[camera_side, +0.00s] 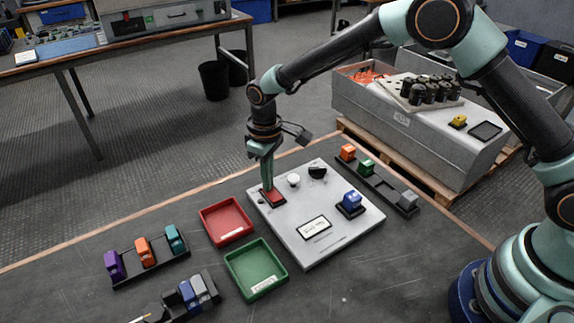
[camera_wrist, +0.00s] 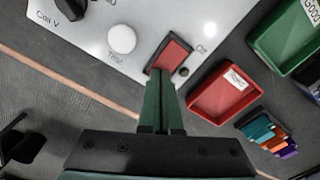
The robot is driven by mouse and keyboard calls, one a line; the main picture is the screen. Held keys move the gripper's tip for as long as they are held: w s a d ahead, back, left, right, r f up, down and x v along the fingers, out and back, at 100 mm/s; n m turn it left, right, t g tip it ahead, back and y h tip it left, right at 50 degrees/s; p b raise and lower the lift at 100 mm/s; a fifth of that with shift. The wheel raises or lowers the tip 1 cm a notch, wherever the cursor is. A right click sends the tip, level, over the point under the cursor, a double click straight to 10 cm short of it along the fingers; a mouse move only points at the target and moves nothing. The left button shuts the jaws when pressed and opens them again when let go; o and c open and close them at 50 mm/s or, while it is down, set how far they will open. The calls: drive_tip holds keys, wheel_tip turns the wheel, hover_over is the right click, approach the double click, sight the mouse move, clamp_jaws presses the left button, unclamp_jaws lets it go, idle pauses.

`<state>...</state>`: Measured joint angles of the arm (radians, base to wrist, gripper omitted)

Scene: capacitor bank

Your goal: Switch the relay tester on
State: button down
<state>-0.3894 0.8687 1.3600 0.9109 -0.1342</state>
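The relay tester (camera_side: 290,235) is a pale grey panel on the dark bench. Its red rocker switch (camera_side: 273,198) sits in a dark frame near the panel's far left corner; it also shows in the wrist view (camera_wrist: 173,54). My gripper (camera_side: 267,185) points down at the switch, with its fingertips at or just above the red surface. In the wrist view my gripper's green fingers (camera_wrist: 162,82) lie together with nothing between them, and hide part of the switch. I cannot tell whether they touch it or which way the rocker is tipped.
The panel carries a white button (camera_side: 294,180), black knob (camera_side: 317,171), blue relay (camera_side: 352,200) and display (camera_side: 314,228), its text too small to read. A red tray (camera_side: 204,212) and green tray (camera_side: 229,262) stand left. Racks of coloured relays (camera_side: 142,252) stand around the tester.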

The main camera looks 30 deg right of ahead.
drive_tip(key=shift+f, duration=0.15)
drive_tip(key=shift+r, duration=3.55)
drive_tip(key=s+d+r+m+t, duration=0.4)
drive_tip(key=s+d+r, duration=0.6)
drive_tip(key=d+r, duration=0.45)
drive_tip(key=s+d+m+t, duration=0.1)
drive_tip(key=s+d, duration=0.3)
drive_tip(key=s, duration=0.4)
drive_tip(key=shift+s+d+r+m+t, duration=0.2)
drive_tip(key=shift+d+m+t, duration=0.15)
drive_tip(key=shift+m, duration=0.15)
